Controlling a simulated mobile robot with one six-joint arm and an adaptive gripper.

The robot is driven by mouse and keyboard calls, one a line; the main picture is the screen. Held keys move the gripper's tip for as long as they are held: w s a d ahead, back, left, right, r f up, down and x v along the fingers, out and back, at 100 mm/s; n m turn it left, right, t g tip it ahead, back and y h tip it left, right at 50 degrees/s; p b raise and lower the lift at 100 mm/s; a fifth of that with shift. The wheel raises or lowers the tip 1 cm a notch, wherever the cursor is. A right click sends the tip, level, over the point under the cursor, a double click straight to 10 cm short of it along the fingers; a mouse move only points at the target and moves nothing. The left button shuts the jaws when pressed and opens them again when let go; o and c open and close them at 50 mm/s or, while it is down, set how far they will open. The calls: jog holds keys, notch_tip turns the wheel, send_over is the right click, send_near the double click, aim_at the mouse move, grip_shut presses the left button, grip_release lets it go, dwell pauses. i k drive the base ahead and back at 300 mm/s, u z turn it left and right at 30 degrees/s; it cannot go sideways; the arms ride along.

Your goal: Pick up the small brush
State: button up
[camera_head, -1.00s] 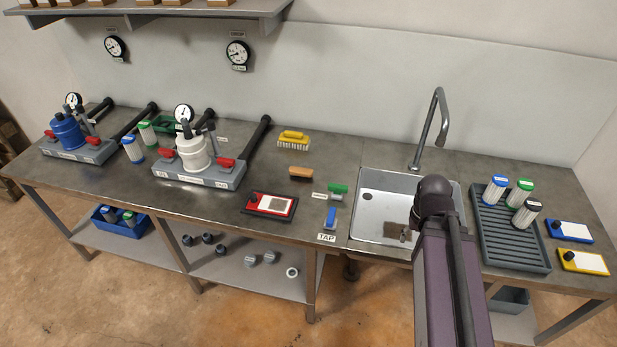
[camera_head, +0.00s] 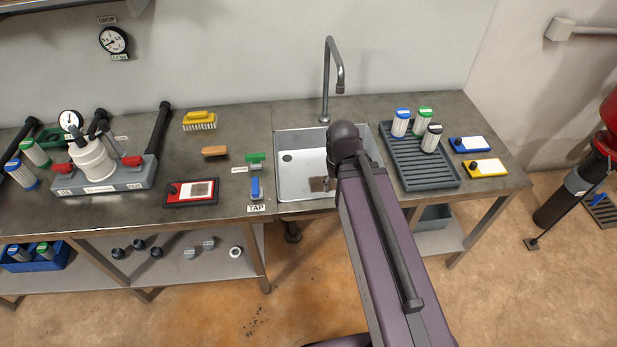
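A yellow-handled brush (camera_head: 200,117) with pale bristles is the biggest, near the wall. A small brown piece (camera_head: 215,151) lies in front of it, perhaps a wooden brush. The frames are too coarse to tell which is the small brush. My arm reaches up over the right part of the sink, its dark joint foremost. I cannot make out my gripper's fingers.
The steel sink (camera_head: 300,185) with its tall tap (camera_head: 327,80) is right of the tools. A red-framed board (camera_head: 191,192) lies in front of them. A manifold (camera_head: 106,178) stands left. A grey ribbed tray (camera_head: 435,175) with filter cartridges stands right of the sink.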

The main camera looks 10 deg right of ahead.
aim_at(214, 150)
jog(key=k, duration=1.35)
jog(key=u, duration=0.65)
jog(key=i, duration=1.4)
jog(key=z, duration=0.1)
